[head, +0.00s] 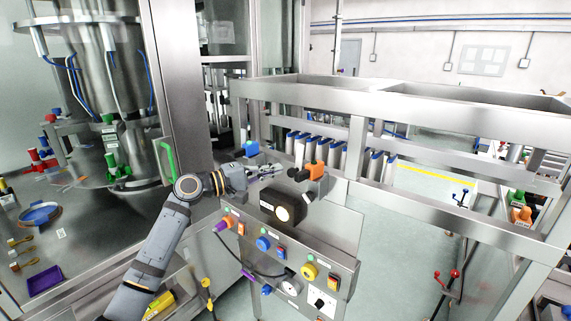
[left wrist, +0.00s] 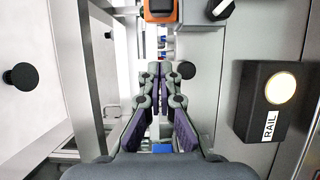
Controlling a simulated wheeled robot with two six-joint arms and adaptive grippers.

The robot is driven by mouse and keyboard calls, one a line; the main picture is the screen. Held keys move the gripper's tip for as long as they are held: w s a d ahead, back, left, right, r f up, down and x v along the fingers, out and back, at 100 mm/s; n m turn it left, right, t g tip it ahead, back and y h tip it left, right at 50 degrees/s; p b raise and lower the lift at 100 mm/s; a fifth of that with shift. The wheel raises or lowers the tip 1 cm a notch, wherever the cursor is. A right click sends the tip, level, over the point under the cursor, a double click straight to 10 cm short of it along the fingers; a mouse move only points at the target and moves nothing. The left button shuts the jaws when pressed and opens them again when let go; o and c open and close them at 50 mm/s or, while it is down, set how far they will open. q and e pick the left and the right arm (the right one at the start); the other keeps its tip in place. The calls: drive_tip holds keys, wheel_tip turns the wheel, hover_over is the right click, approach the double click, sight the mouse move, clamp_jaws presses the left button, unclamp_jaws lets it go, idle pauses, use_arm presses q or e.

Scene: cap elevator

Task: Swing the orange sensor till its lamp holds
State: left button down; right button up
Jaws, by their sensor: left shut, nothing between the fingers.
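The orange sensor (head: 316,171) sits on the metal frame near the middle of the head view, with a black knob beside it. In the left wrist view an orange-framed part (left wrist: 161,12) shows at the top edge, cut off. Below the sensor is a black box with a round lamp (head: 282,214) that looks pale and bright. The lamp (left wrist: 281,89) also shows at the right of the left wrist view, above a RAIL label. My left gripper (head: 279,170) is shut and empty, just left of the sensor and apart from it. My right gripper is out of view.
A control panel (head: 275,240) with coloured knobs and buttons stands below the lamp box. A blue-topped part (head: 252,148) is close behind my left gripper. A metal rail frame (head: 420,105) runs to the right. The steel bowl machine (head: 95,90) stands at left.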

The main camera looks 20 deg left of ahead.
sight(296, 178)
use_arm(q)
drive_tip(key=d+p, duration=0.1)
drive_tip(key=d, duration=0.1)
drive_tip(key=s+d+p, duration=0.1)
drive_tip(key=d, duration=0.1)
drive_tip(key=shift+s+d, duration=0.15)
drive_tip(key=shift+s, duration=0.05)
drive_tip(key=shift+w, duration=0.1)
drive_tip(key=shift+d, duration=0.1)
drive_tip(key=shift+s+d+p, duration=0.35)
drive_tip(key=shift+s+d, duration=0.65)
drive_tip(key=shift+s, duration=0.05)
drive_tip(key=shift+w, duration=0.15)
drive_tip(key=shift+a, duration=0.1)
